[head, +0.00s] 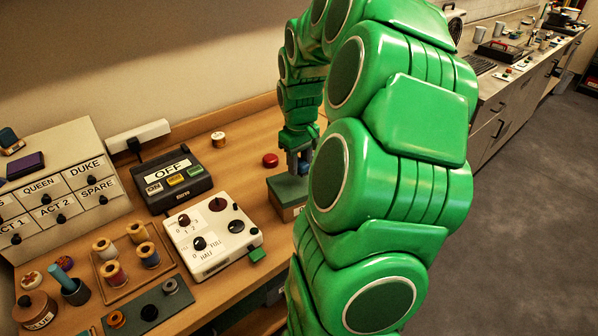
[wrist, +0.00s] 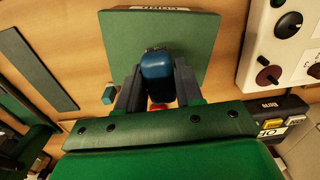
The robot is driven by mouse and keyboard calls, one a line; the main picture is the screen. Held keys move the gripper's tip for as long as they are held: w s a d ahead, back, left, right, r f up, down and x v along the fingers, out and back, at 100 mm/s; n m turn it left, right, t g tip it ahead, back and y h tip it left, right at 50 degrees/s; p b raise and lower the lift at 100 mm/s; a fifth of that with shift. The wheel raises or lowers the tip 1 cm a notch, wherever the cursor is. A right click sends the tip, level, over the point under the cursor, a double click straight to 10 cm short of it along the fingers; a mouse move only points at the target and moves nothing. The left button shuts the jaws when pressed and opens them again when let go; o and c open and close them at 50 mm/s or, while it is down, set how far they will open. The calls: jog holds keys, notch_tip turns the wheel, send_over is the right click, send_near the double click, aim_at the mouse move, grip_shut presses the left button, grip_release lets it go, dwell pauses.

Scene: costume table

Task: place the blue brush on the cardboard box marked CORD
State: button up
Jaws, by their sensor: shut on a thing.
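My gripper (wrist: 158,92) is shut on a blue brush (wrist: 157,66), seen as a blue rounded block between the two dark fingers in the wrist view. In the head view my gripper (head: 298,160) points down behind my arm, over a box with a green top and brown side (head: 283,190). The green top (wrist: 190,28) lies beneath the brush in the wrist view. A white label (wrist: 155,8) shows on its far edge, too small to read, so I cannot confirm CORD. Whether the brush touches the top I cannot tell.
A red button (head: 270,160) is close behind the box. A white panel with knobs (head: 212,235) and a dark switch box marked OFF (head: 172,178) stand to the left. A labelled drawer unit (head: 62,185) is farther left. My arm hides the table's right part.

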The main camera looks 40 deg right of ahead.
aim_at(299, 172)
jog(key=shift+w+d+f, duration=0.1)
jog(key=shift+w+f, duration=0.1)
jog(key=shift+f, duration=1.6)
jog(key=shift+f, duration=0.15)
jog(key=o, duration=1)
